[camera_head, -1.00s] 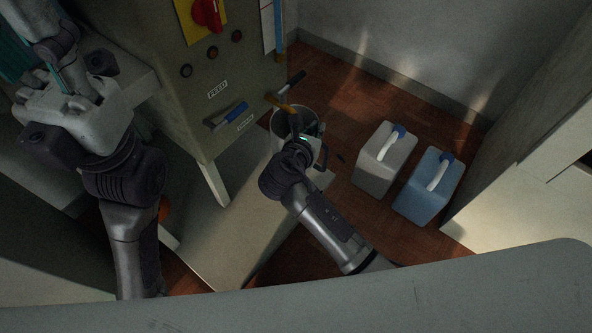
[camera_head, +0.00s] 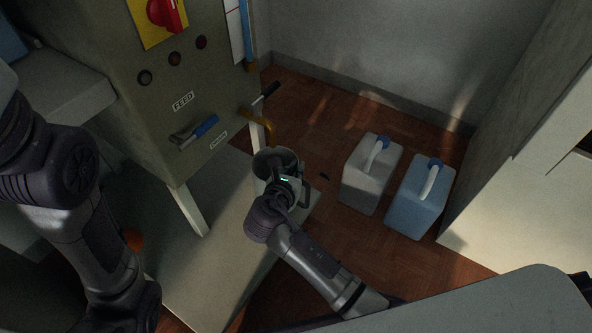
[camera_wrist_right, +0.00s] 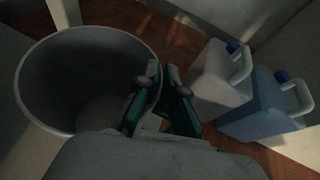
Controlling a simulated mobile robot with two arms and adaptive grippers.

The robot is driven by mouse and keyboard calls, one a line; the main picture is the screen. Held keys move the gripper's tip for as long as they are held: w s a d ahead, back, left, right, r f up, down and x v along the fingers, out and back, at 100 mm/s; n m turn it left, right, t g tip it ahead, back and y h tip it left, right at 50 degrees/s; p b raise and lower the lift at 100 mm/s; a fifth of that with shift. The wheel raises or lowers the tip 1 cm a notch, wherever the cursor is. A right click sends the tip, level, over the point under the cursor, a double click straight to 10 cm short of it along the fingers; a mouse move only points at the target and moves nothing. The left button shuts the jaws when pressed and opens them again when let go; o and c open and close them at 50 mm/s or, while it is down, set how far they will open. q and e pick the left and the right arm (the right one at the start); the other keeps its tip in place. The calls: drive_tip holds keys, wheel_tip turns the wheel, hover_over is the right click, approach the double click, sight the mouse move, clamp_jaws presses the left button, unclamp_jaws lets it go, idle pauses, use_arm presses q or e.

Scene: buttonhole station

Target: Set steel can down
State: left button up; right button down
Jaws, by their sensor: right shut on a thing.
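The steel can (camera_head: 260,168) is a grey open-topped cylinder with a side handle, at mid-picture in the head view. In the right wrist view the can (camera_wrist_right: 60,60) fills the left side, and its inside looks empty. My right gripper (camera_head: 284,178) is shut on the can's near right rim. Its teal-padded fingers (camera_wrist_right: 163,95) straddle the wall in the wrist view. The can looks about upright over the corner of a pale low platform (camera_head: 235,255). Its underside is hidden, so I cannot tell whether it touches. My left gripper is out of view.
A white jug (camera_head: 366,180) and a blue jug (camera_head: 415,200) stand on the wooden floor to the right. Some floor between can and jugs is clear.

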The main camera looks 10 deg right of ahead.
drive_tip(key=c, duration=1.6)
unclamp_jaws()
drive_tip(key=shift+f, duration=0.1)
drive_tip(key=o, duration=0.3)
